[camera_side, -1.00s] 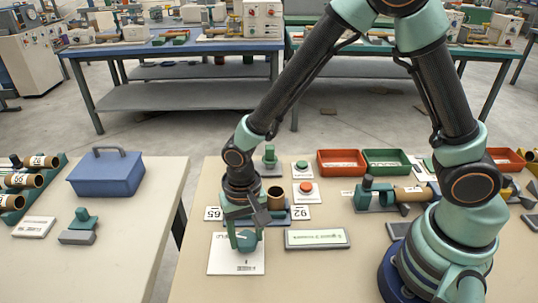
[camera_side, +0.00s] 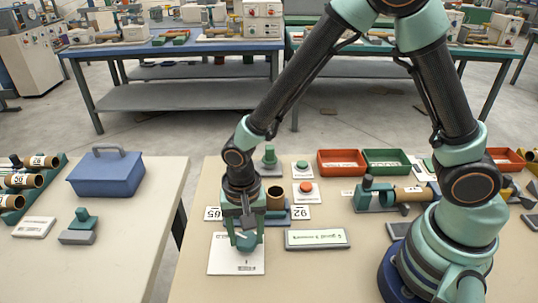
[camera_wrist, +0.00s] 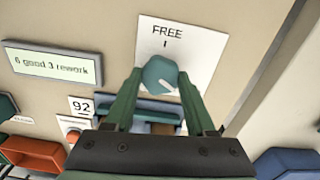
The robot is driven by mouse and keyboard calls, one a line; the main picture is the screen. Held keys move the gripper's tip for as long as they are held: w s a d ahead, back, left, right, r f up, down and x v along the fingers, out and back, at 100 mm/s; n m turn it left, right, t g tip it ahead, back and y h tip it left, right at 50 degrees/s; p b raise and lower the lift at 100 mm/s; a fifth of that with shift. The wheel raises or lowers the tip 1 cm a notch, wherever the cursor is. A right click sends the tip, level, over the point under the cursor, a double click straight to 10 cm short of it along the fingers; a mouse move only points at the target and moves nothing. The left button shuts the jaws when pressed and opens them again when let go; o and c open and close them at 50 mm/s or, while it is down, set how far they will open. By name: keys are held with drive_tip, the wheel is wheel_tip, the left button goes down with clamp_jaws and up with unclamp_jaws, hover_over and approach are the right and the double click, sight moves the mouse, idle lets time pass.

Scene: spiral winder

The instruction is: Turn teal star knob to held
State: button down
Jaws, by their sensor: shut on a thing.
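The teal star knob (camera_wrist: 160,75) sits on a white plate (camera_wrist: 200,45) marked FREE with a short tick below the word. A pale pointer line on the knob points toward the lower right in the wrist view, away from the tick. My gripper (camera_wrist: 158,82) is shut on the knob, one finger on each side. In the side view my gripper (camera_side: 246,240) reaches straight down onto the knob (camera_side: 246,242), over the white plate (camera_side: 225,262). The gripper hides part of the knob there.
A sign reading "6 good 3 rework" (camera_wrist: 52,63) lies beside the plate. Behind my gripper are a brown tube (camera_side: 275,197), a 92 label (camera_side: 300,212) and a red button (camera_side: 306,187). Red (camera_side: 341,162) and green (camera_side: 386,162) trays stand further back. The table's left edge is near.

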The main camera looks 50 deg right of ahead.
sight(246, 238)
drive_tip(key=shift+c, duration=1.1)
unclamp_jaws()
wheel_tip(246, 238, up, 12)
drive_tip(key=shift+r, duration=0.1)
drive_tip(key=s+d+r+n+t, duration=0.1)
drive_tip(key=d+r+n, duration=0.3)
drive_tip(key=d, duration=0.4)
drive_tip(key=s+d+r+n+t, duration=0.2)
drive_tip(key=d+r+n+t, duration=0.2)
drive_tip(key=d, duration=0.5)
wheel_tip(246, 238, up, 3)
drive_tip(key=shift+s+d+f+t, duration=0.2)
drive_tip(key=shift+s+t, duration=0.1)
